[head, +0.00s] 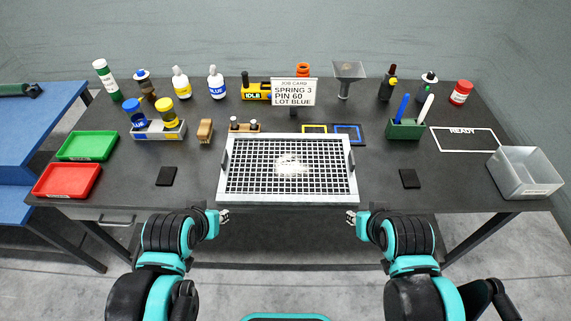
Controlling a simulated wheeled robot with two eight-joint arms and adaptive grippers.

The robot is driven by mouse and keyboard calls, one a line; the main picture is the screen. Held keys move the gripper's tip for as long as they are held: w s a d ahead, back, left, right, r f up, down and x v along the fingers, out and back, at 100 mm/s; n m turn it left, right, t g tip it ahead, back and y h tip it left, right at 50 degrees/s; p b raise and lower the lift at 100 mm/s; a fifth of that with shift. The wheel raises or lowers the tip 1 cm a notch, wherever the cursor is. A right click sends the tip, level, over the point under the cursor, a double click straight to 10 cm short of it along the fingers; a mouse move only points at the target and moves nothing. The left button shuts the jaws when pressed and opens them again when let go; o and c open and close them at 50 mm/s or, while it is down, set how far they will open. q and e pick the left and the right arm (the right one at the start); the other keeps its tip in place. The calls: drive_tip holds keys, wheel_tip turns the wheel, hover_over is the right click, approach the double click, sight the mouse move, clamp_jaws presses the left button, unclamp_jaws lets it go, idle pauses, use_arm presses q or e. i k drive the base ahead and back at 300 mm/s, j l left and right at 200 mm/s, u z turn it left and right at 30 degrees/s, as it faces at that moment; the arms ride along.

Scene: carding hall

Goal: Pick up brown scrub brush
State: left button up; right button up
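The brown scrub brush (205,130) stands on the dark table, left of the grated tray (226,190) and right of the holder with blue and yellow bottles. It looks like a small upright brown block and nothing touches it. My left gripper (225,216) is at the table's front edge, below the tray's front left corner and well short of the brush. My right gripper (351,216) is near the tray's front right corner. Both grippers are apart from the brush. They are too small in view to tell whether their fingers are open.
A grey bottle holder (160,133) stands left of the brush. Green (87,146) and red (67,180) trays lie at the left, a black pad (166,176) in front of the brush.

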sight(205, 130)
drive_tip(key=i+j, duration=0.2)
drive_tip(key=j, duration=0.15)
drive_tip(key=i+j, duration=0.4)
drive_tip(key=j, duration=0.25)
